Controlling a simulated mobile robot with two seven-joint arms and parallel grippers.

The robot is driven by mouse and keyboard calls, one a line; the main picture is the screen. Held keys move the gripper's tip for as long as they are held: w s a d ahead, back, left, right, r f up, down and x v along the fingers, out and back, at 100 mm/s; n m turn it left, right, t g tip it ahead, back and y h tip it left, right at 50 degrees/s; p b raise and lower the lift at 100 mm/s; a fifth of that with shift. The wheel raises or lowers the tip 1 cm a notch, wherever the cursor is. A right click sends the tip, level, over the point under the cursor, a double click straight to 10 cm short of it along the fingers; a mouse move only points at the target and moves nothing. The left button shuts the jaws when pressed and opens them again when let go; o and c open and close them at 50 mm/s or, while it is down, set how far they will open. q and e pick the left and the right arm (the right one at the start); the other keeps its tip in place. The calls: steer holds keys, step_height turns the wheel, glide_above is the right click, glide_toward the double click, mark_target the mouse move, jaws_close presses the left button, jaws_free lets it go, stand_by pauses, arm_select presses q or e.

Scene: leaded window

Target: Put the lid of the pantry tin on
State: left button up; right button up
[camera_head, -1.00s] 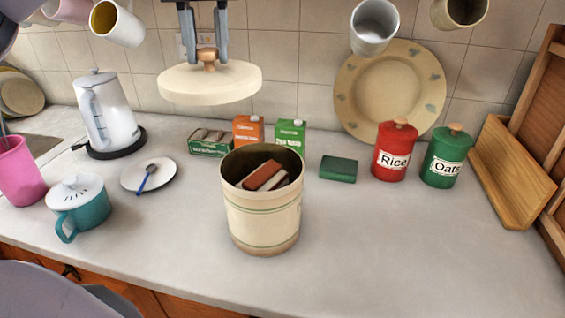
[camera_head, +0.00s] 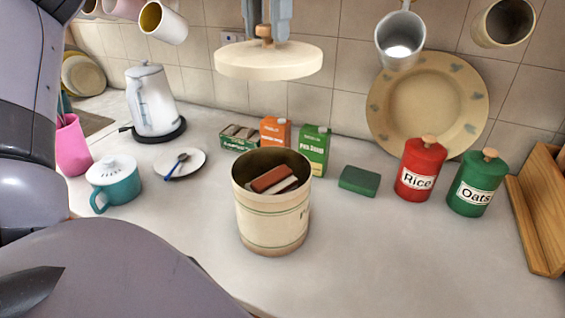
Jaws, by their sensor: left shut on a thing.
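The pantry tin (camera_head: 272,217) is a cream cylinder with thin green bands, standing upright and open on the counter. Brown and pale blocks show inside it. The cream round lid (camera_head: 268,63) hangs in the air at the top middle, roughly level. My left gripper (camera_head: 264,36) is shut on the lid's wooden knob from above. In the picture the lid is above the tin and apart from it, with the cartons' tops showing between. My right gripper is not in view.
Cartons (camera_head: 314,150) stand close behind the tin, with a green block (camera_head: 359,180) to its right. Red (camera_head: 420,170) and green (camera_head: 474,184) canisters stand farther right. A teal lidded cup (camera_head: 116,184) and a saucer (camera_head: 181,163) are left. Mugs (camera_head: 400,38) hang above. The right front counter is clear.

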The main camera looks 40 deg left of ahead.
arm_select(q)
steer(key=shift+f+b, duration=2.6)
steer(key=shift+f, duration=7.35)
steer(key=shift+f, duration=0.15)
steer(key=o, duration=1)
steer(key=shift+o, duration=0.2)
